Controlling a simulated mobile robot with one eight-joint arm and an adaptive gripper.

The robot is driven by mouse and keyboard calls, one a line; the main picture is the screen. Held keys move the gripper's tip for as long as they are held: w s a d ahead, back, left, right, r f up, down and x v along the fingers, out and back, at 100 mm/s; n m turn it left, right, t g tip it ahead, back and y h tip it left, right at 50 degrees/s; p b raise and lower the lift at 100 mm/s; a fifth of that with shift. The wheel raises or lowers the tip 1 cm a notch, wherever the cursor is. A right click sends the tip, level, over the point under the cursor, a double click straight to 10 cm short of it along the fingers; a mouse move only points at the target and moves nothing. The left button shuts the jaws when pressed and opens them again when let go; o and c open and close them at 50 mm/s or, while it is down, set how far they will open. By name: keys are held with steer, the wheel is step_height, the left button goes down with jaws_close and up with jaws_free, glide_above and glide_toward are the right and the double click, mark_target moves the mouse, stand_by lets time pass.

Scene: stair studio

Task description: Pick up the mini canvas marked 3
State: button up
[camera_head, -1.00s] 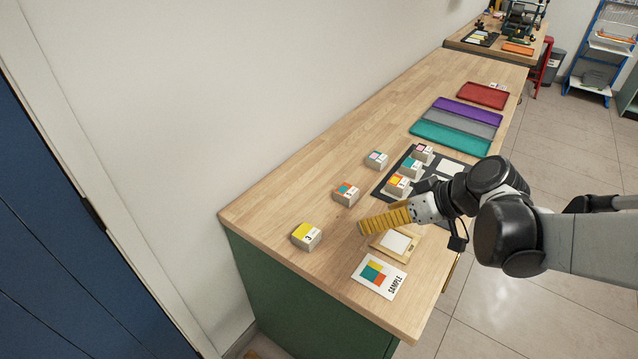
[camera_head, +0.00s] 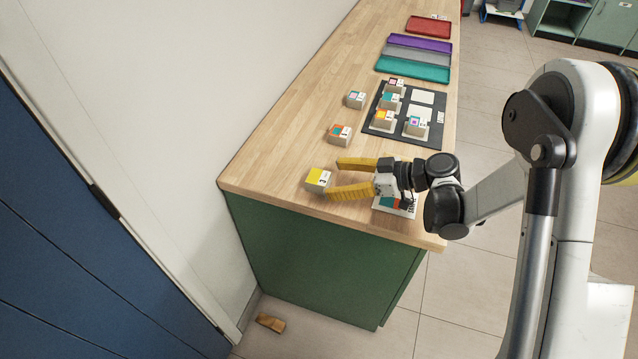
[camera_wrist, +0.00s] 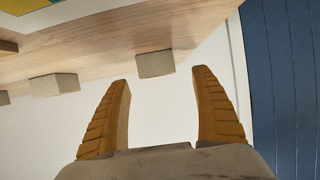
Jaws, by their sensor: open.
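A small block-like mini canvas with a yellow and white top (camera_head: 319,178) sits near the left front corner of the wooden counter. A dark mark shows on its top, too small to read for certain. My gripper (camera_head: 338,177) is open and empty, its two yellow fingers pointing left at this block. The block is just beyond the fingertips and appears apart from them. In the wrist view a plain grey-beige block (camera_wrist: 155,63) lies ahead, in line with the gap between my fingers (camera_wrist: 161,77).
An orange-and-teal block (camera_head: 339,135) and another block (camera_head: 356,100) stand farther back. A dark board (camera_head: 435,138) holds several blocks. The sample card (camera_head: 389,203) is partly hidden under my gripper. Teal (camera_head: 413,69), grey, purple and red trays lie behind. The counter's front edge is close.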

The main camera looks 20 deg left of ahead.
mark_target(322, 178)
steer(key=b+x, duration=0.2)
steer(key=x, duration=0.2)
steer(key=shift+w+a+f, duration=0.1)
steer(key=shift+a, duration=0.55)
steer(key=c, duration=1.2)
